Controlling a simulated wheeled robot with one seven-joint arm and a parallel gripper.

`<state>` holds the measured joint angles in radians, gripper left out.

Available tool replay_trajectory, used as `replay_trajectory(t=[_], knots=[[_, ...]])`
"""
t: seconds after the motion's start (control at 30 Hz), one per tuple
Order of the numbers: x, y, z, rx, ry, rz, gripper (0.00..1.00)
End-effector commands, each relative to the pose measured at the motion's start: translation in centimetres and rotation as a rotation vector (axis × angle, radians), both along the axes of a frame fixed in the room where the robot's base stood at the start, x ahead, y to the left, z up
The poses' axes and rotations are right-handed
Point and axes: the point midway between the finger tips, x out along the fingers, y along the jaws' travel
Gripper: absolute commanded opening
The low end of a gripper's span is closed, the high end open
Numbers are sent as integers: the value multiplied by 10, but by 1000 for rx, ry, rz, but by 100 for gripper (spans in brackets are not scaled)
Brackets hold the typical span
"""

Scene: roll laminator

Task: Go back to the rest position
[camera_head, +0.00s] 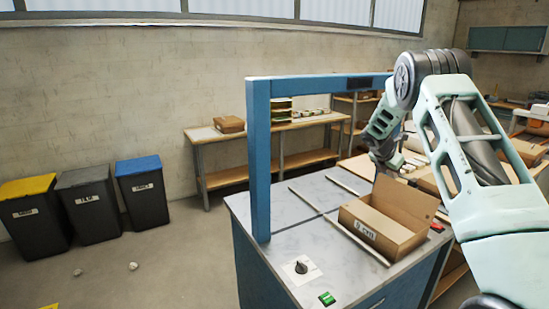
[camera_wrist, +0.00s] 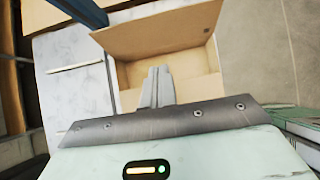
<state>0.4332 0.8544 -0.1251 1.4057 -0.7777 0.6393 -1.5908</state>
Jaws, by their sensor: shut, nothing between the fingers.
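My gripper (camera_head: 388,166) hangs above and just behind an open cardboard box (camera_head: 383,232) in the head view, partly hidden by my own arm. In the wrist view, the fingers (camera_wrist: 158,72) are together with nothing between them. They show in front of the open box (camera_wrist: 190,64), apparently above it. The box's lid flap (camera_wrist: 165,30) stands raised. The box rests on the pale top of the blue laminator bench (camera_head: 265,262) and carries a label on its front.
A blue gantry frame (camera_head: 259,160) stands on the bench, left of my arm. A black knob (camera_head: 301,267) and a green switch (camera_head: 327,298) sit at the front edge. Bins (camera_head: 88,205) stand far left. A wooden shelf table (camera_head: 265,131) lines the wall.

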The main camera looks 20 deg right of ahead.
Motion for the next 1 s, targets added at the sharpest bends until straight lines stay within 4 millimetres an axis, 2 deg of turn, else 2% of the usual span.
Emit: replay_trajectory(t=[0.13,0.23,0.27,0.37,0.4,0.57,0.6,0.67,0.7,0.77,0.8,0.87,0.9,0.97,1.0], knots=[[2,5,0,5,-7,-1,0],[9,36,1,45,-50,-22,0],[12,51,2,66,-71,-33,0],[20,115,4,153,-146,-87,0],[20,144,5,193,-176,-115,0],[8,262,10,354,-265,-229,0],[2,291,12,394,-278,-258,0],[-12,333,14,448,-294,-306,0],[-23,360,15,483,-302,-338,0],[-43,399,16,533,-307,-387,0],[-58,424,17,563,-308,-422,0],[-84,460,18,604,-305,-474,0],[-103,482,18,629,-300,-510,0],[-134,513,17,659,-290,-566,0],[-157,531,16,675,-283,-606,0]])
